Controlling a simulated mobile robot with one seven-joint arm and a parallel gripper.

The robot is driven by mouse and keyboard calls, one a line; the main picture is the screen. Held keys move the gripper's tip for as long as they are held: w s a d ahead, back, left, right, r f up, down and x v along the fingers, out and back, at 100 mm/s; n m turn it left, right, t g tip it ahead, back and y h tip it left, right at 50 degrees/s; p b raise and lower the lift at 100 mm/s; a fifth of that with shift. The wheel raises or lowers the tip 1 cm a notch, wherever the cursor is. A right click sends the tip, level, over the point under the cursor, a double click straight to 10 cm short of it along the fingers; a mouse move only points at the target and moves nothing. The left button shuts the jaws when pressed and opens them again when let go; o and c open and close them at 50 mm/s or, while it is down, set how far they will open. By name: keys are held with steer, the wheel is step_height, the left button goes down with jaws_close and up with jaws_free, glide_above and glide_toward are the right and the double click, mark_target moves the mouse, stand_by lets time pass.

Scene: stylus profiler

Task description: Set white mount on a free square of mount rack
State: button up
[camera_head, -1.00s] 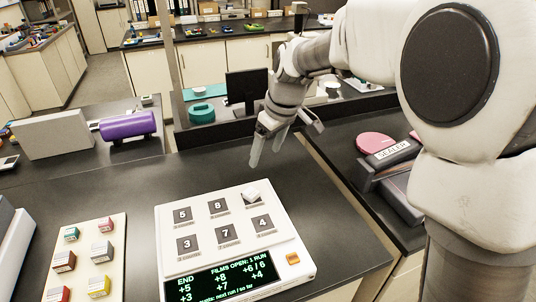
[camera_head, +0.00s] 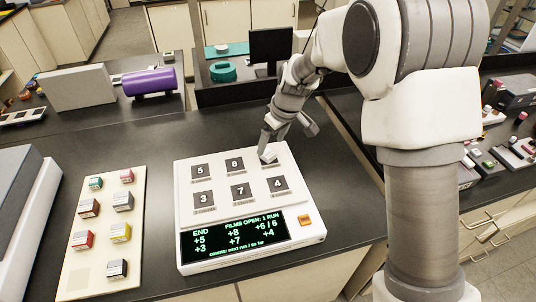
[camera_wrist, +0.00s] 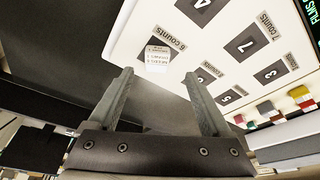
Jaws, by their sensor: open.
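The white mount (camera_head: 268,155) sits on the upper right square of the white instrument panel (camera_head: 183,188). My gripper (camera_head: 270,138) is just above and behind it. In the wrist view the white mount (camera_wrist: 157,58) shows just ahead of the open, empty fingers (camera_wrist: 156,78), roughly centred between them. Whether a finger touches it cannot be told. The mount rack (camera_head: 101,250) is the cream board at the left, bearing several coloured mounts in two columns. Its bottom left square (camera_head: 78,279) is bare.
The panel has numbered dark squares, a green-lettered screen (camera_head: 235,237) and an orange button (camera_head: 305,221). A grey block (camera_head: 75,88) and purple cylinder (camera_head: 149,81) stand behind. A grey and white device (camera_head: 35,215) flanks the rack's left side. Dark bench lies clear behind the panel.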

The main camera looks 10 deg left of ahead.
mark_target(268, 153)
steer(key=shift+w+p+x, duration=0.2)
steer(key=shift+p+x, duration=0.2)
steer(key=shift+x, duration=2.2)
steer(key=shift+d, duration=0.2)
jaws_close()
